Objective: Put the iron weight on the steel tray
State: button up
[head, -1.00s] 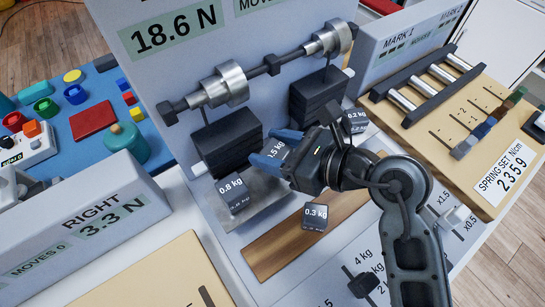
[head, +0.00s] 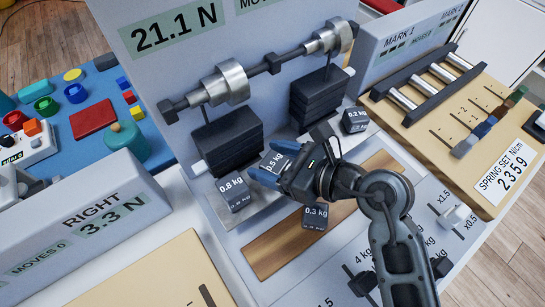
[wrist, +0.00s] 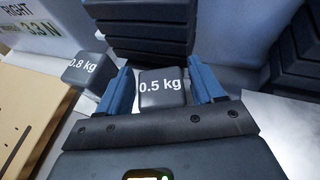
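A dark iron weight marked 0.5 kg (head: 273,160) stands at the steel tray (head: 262,204), just behind a like weight marked 0.8 kg (head: 235,192). My gripper (head: 268,172) is low over the tray, reaching in from the right. In the wrist view the 0.5 kg weight (wrist: 162,90) sits between the two blue fingers (wrist: 160,92). Narrow gaps show beside it, so the fingers look open around it. Its lower part is hidden behind the gripper body. The 0.8 kg weight (wrist: 85,70) is left of the fingers.
A 0.3 kg weight (head: 315,215) stands on the wooden strip (head: 272,252), and a 0.2 kg weight (head: 355,120) farther back. Stacks of black plates (head: 228,140) hang close behind the tray. The display (head: 177,33) reads 21.1 N.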

jog(key=shift+o, duration=0.9)
jog(key=shift+r, duration=0.2)
jog(key=v, duration=1.2)
jog(key=shift+b, duration=0.4)
